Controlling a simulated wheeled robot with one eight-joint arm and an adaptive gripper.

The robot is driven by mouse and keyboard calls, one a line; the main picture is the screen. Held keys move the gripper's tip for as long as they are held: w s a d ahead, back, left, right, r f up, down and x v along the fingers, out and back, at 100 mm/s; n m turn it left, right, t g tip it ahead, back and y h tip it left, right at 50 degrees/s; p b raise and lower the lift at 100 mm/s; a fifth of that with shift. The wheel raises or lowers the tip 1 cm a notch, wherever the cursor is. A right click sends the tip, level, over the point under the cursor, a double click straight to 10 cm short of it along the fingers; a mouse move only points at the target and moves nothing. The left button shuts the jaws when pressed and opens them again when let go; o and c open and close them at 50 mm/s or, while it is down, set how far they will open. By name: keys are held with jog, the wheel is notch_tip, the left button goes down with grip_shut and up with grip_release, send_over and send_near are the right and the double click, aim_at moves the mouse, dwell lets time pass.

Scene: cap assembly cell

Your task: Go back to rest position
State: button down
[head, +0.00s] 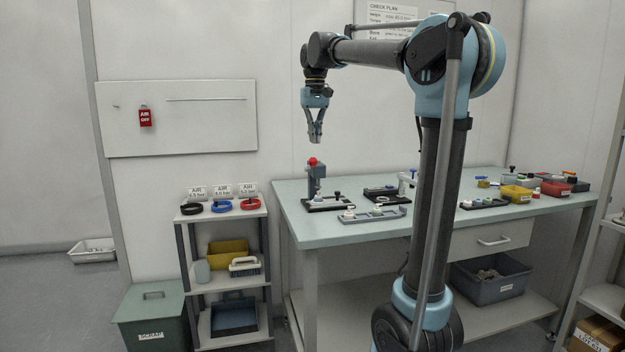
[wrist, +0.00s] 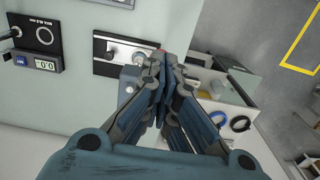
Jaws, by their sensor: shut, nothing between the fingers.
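My gripper (head: 315,138) hangs from my raised arm, pointing down above the left part of the workbench (head: 300,226). The fingers hide part of the fixture below in the wrist view.
A wall panel (head: 178,118) with a red tag is behind.

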jog(key=s+d+f+m+t, duration=0.1)
jog(key=s+d+f+m, duration=0.1)
jog(key=s+d+f, duration=1.6)
jog(key=s+f, duration=0.4)
jog(key=f, duration=0.4)
jog(key=s+d+f+m+t, duration=0.1)
jog(key=s+d+f, duration=0.2)
jog(key=s+f, duration=0.5)
notch_tip(320, 180, down, 4)
jog(key=shift+s+f, duration=0.2)
jog(key=shift+s, duration=0.1)
jog(key=shift+w+f, duration=0.2)
jog(key=shift+w, duration=0.25)
